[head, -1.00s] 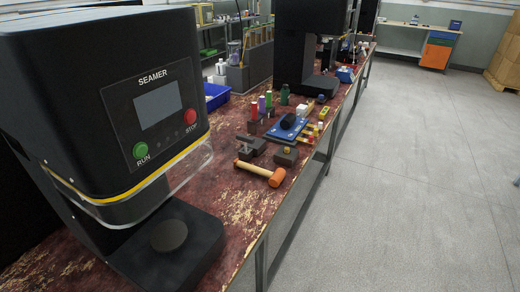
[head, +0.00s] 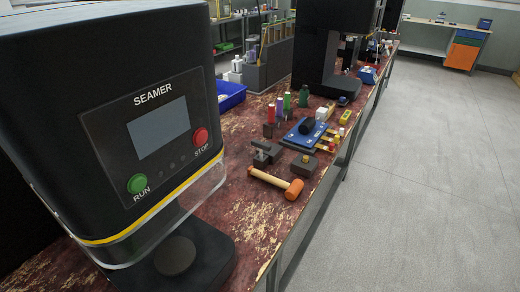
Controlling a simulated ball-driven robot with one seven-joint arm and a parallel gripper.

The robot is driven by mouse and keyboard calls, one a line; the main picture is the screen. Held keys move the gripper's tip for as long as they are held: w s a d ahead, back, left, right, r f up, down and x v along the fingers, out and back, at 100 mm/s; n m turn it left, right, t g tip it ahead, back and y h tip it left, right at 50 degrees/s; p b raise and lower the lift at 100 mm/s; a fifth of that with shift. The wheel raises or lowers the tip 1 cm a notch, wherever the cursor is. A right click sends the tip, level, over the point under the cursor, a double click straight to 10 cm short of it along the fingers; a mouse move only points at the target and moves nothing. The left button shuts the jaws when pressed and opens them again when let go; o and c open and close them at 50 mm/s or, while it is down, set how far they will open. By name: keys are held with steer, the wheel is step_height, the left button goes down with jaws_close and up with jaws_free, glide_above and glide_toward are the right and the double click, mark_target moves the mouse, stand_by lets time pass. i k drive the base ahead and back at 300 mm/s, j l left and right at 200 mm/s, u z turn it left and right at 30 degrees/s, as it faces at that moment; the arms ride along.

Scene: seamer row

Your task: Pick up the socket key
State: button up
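I cannot make out the socket key for certain among the small tools on the worn red bench (head: 225,217). A dark metal fixture (head: 266,152) and a dark block with a brass-coloured knob (head: 305,167) stand behind an orange-headed mallet (head: 275,184). Behind them, a blue tray or mat (head: 292,136) bears a black object (head: 307,126). Small yellow and red pieces (head: 333,140) lie to its right, too small to identify. My gripper is not in view.
The black seamer (head: 110,110) fills the left foreground, with its base on the bench. A blue bin (head: 230,95) and several coloured bottles (head: 279,108) stand farther back, before another black machine (head: 318,50). The grey floor right of the bench (head: 440,180) is clear.

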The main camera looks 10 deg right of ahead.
mark_target(262, 145)
steer(key=u, duration=0.55)
steer(key=i+l+u, duration=0.15)
steer(key=l+u, duration=0.7)
steer(key=u, duration=0.15)
steer(key=l+u, duration=0.5)
steer(key=i+j, duration=0.05)
